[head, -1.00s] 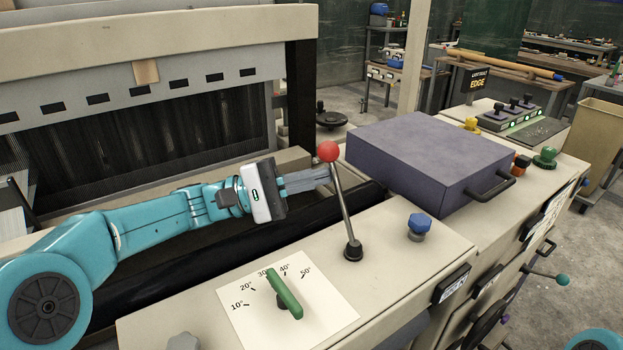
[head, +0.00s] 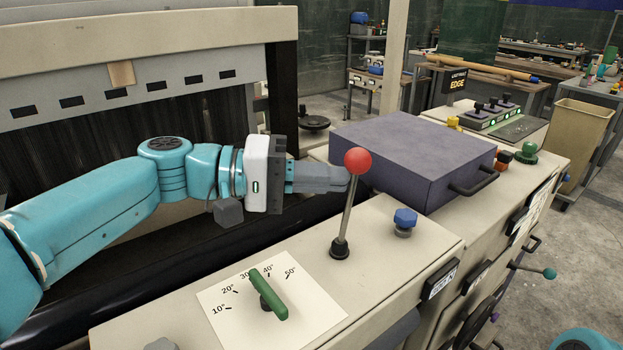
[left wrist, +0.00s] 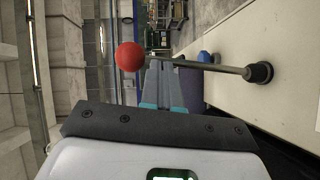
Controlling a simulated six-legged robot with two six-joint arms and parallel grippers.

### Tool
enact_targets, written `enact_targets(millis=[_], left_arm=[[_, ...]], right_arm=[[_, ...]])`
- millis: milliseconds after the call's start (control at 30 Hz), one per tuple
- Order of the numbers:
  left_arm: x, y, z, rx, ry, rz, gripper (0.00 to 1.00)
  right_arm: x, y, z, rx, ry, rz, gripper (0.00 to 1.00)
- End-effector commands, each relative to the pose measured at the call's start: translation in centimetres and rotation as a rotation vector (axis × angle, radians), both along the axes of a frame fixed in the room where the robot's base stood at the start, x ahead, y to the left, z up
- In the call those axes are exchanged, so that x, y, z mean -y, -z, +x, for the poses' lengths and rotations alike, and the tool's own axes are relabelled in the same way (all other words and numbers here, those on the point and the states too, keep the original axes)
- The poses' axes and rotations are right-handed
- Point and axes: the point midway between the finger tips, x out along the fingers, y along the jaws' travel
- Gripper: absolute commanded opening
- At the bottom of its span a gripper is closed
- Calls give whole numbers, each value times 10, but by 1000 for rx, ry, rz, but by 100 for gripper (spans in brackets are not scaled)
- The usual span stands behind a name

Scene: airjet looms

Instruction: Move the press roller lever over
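The press roller lever (head: 346,215) is a grey rod with a red ball on top and a black base on the beige machine top. It leans to the right in the head view. It also shows in the left wrist view (left wrist: 205,66), its red ball at the upper left and its rod across my fingertips. My left gripper (head: 343,179) comes from the left, its fingers together and its tips at the rod just below the ball. They look to be against the rod, not around it. My right gripper is not in view.
A green pointer knob (head: 268,296) on a degree dial lies in front of the lever. A blue knob (head: 404,220) stands to its right. A purple box (head: 410,150) with a black handle sits behind. The loom (head: 120,100) is on the left.

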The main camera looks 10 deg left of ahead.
Motion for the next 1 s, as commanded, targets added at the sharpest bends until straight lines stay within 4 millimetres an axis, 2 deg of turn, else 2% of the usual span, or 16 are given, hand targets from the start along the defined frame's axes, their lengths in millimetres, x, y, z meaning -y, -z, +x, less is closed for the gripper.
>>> enact_targets(millis=[400,1000], left_arm=[[26,4,-26,195,3,197,0],[33,7,-32,256,0,261,0]], right_arm=[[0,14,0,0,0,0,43],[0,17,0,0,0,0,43]])
